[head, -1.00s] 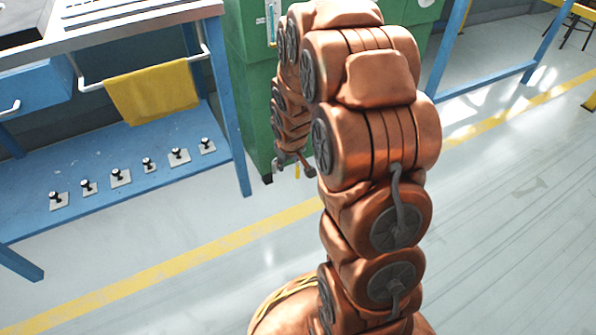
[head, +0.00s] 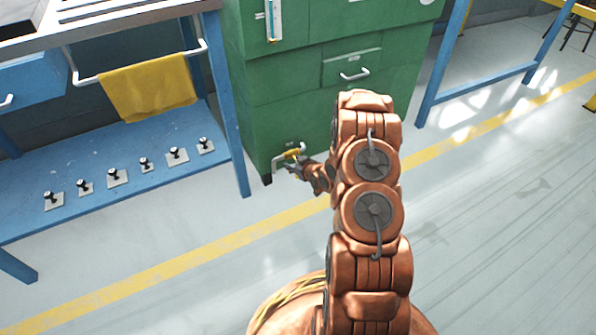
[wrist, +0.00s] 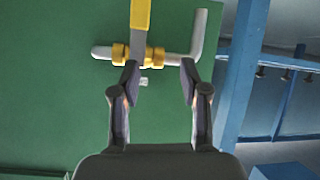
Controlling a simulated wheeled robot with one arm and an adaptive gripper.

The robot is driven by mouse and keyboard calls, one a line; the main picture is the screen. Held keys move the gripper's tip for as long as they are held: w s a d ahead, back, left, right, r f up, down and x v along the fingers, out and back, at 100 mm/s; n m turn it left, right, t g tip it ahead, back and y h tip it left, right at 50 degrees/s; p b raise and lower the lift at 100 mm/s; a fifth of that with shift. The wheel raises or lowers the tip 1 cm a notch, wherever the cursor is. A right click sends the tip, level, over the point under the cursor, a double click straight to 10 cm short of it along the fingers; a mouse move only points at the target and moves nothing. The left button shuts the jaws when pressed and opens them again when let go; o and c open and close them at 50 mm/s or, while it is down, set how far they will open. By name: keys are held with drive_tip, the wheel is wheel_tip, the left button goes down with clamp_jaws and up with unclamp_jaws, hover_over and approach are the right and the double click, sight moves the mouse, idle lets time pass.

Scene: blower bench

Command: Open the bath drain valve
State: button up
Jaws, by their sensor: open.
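The drain valve (wrist: 139,50) is on a grey pipe with yellow fittings, low on the green cabinet. Its lever (wrist: 140,14) has a yellow grip and runs toward the top edge of the wrist view. In the head view the yellow lever (head: 291,154) shows near the cabinet's lower left corner. My gripper (wrist: 160,76) is open and empty, its fingertips close to the pipe. The left fingertip overlaps the pipe near the lever's base in the wrist view; I cannot tell if they touch. In the head view my gripper (head: 297,167) is small and close to the valve.
The green cabinet (head: 290,105) stands behind the valve. To its left is a blue bench, whose leg (head: 228,110) is close by. A yellow cloth (head: 150,88) hangs on its rail, and several small black-knobbed pieces lie on its lower shelf (head: 75,165).

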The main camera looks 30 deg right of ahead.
drive_tip(key=shift+s+d+f+m+t+h+b, duration=0.8)
drive_tip(key=shift+s+f+m+t, duration=0.4)
drive_tip(key=shift+s+f+t, duration=1.9)
drive_tip(key=shift+g, duration=0.3)
drive_tip(key=shift+w+d+f+b, duration=0.15)
drive_tip(key=shift+w+b, duration=0.45)
drive_tip(key=shift+w, duration=0.8)
drive_tip(key=shift+w+d+b, duration=0.15)
drive_tip(key=shift+w+b, duration=0.5)
drive_tip(key=shift+w, duration=0.7)
drive_tip(key=shift+w+d+f+b, duration=0.15)
drive_tip(key=shift+w+b, duration=0.45)
drive_tip(key=shift+w, duration=0.8)
drive_tip(key=shift+r, duration=0.1)
clamp_jaws()
